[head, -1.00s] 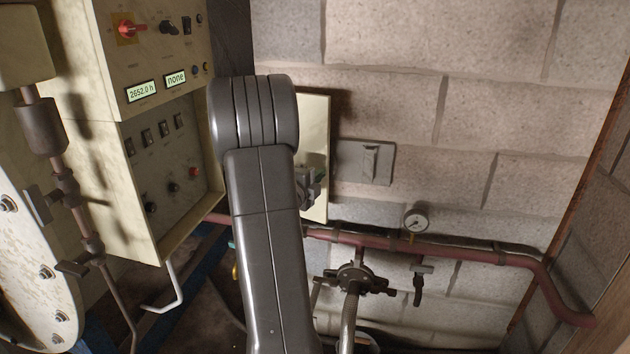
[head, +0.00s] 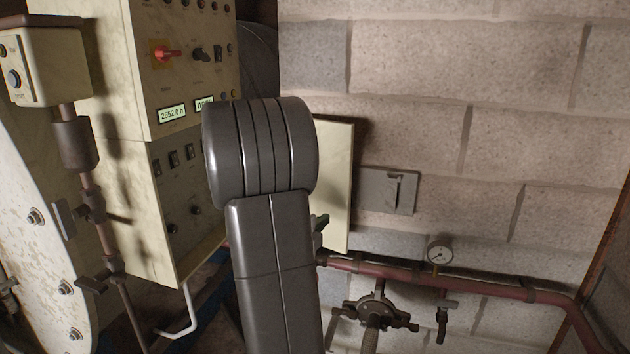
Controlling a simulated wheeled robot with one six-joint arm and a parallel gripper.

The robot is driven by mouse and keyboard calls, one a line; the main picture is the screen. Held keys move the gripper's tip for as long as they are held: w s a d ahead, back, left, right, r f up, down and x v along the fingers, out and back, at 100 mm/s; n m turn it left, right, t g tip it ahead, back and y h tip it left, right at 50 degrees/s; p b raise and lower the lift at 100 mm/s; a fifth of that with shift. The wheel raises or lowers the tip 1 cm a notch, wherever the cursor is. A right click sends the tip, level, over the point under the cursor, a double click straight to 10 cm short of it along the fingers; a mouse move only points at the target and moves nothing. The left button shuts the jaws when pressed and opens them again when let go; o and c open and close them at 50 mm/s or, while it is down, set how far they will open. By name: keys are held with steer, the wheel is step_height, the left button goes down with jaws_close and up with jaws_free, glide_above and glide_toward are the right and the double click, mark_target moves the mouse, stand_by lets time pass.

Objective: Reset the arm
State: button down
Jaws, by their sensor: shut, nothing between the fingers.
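My arm shows in the head view as a dark grey link rising from the bottom edge to a rounded, ribbed joint in front of the control cabinet and the wall. My gripper is not visible in the head view; the fingers are out of frame or hidden behind the arm.
A cream control cabinet (head: 184,82) with a red switch (head: 166,54) stands left of my arm. A cream panel (head: 335,185) is partly hidden behind it. A red pipe (head: 480,284), a gauge (head: 439,254) and a valve (head: 374,311) line the block wall. A flanged vessel (head: 38,262) is far left.

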steer(key=p, duration=0.2)
glide_toward(347, 200)
steer(key=x, duration=0.4)
steer(key=shift+w+d+r, duration=0.15)
steer(key=shift+w+d, duration=0.15)
steer(key=shift+w, duration=0.35)
steer(key=shift+w+d, duration=0.35)
steer(key=shift+s+a, duration=0.1)
